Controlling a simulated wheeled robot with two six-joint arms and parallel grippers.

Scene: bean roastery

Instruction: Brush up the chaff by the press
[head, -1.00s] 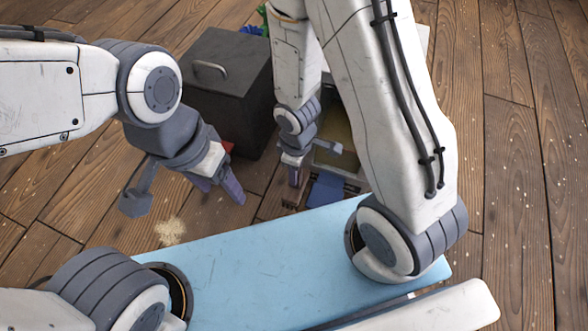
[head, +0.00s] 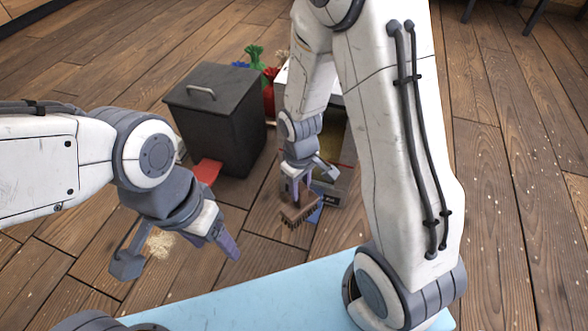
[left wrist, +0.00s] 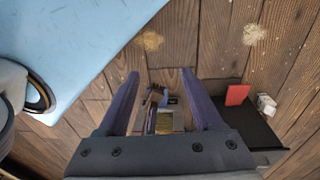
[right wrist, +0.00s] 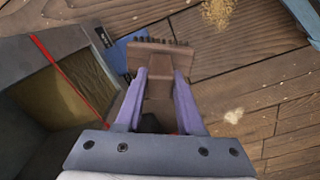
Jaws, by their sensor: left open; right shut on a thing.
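A brown brush (head: 300,214) with dark bristles is held low by my right gripper (head: 297,193). In the right wrist view the brush's handle (right wrist: 160,75) is between the closed fingers. A pale chaff pile (head: 160,243) lies on the floor, partly behind my left gripper (head: 222,240). The left wrist view shows two chaff patches, one nearer (left wrist: 150,40) and one farther right (left wrist: 253,34). My left gripper is open and empty above the floor. The grey press (head: 340,170) stands behind my right arm, which hides much of it; its open front (right wrist: 65,85) shows in the right wrist view.
A black lidded bin (head: 215,125) stands left of the press, with a flat red piece (head: 207,171) at its front. A flat blue piece (head: 318,205) lies by the brush. Green, red and blue items (head: 255,60) stand behind the bin. Plank floor (head: 520,200) at right is open.

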